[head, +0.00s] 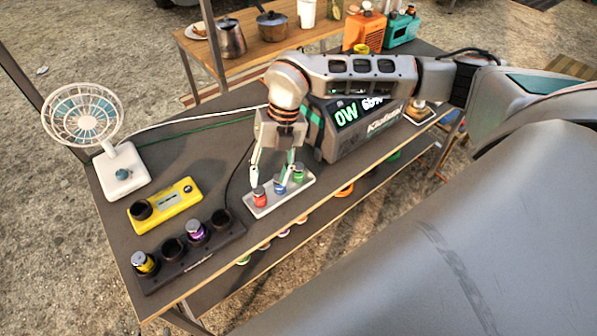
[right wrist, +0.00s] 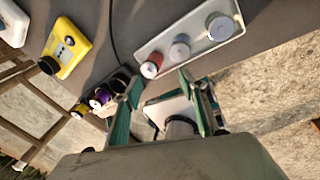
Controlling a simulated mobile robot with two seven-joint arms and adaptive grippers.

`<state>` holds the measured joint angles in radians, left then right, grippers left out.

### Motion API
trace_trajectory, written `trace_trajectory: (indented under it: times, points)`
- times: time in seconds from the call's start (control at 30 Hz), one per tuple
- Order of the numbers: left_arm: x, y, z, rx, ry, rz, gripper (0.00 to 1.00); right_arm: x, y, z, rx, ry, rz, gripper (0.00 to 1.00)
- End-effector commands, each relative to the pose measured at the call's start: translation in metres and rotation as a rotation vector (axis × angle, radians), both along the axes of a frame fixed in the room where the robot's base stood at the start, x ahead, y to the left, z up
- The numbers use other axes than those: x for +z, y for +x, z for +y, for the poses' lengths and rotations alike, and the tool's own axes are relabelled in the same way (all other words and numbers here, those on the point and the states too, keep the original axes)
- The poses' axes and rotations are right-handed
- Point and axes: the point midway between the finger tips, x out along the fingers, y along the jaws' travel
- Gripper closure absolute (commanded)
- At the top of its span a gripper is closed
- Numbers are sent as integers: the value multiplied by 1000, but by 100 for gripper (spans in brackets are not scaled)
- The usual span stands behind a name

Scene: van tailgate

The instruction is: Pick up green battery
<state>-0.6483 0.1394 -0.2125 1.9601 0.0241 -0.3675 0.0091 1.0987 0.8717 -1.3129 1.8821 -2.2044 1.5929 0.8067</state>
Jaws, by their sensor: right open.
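The green battery (head: 299,172) stands upright at the right end of a small white tray (head: 280,204). A blue battery (head: 280,186) stands in the middle and a red battery (head: 259,197) at the left end. In the right wrist view the green battery (right wrist: 222,27) shows its grey top, farthest from the fingers. My right gripper (head: 270,178) is open and empty, pointing down over the tray, its fingers nearer the red and blue batteries than the green one. In the right wrist view its fingertips (right wrist: 160,83) lie below the tray's edge. My left gripper is not in view.
A dark charger (head: 190,250) holding a yellow and a purple battery stands at the front left. A yellow device (head: 165,206) and a white fan (head: 120,172) are behind it. A power station (head: 352,130) stands right of the tray.

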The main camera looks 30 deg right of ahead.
Motion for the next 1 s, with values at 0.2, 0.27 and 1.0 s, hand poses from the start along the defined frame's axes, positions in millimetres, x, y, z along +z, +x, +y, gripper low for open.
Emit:
trace_trajectory:
  times: [0.2,0.27,1.0]
  points:
    - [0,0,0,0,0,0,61,14,18,-89,-191,-244,15,58]
    - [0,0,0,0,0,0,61,14,19,-96,-210,-265,17,58]
    - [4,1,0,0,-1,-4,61,-62,21,-97,-217,-272,19,58]
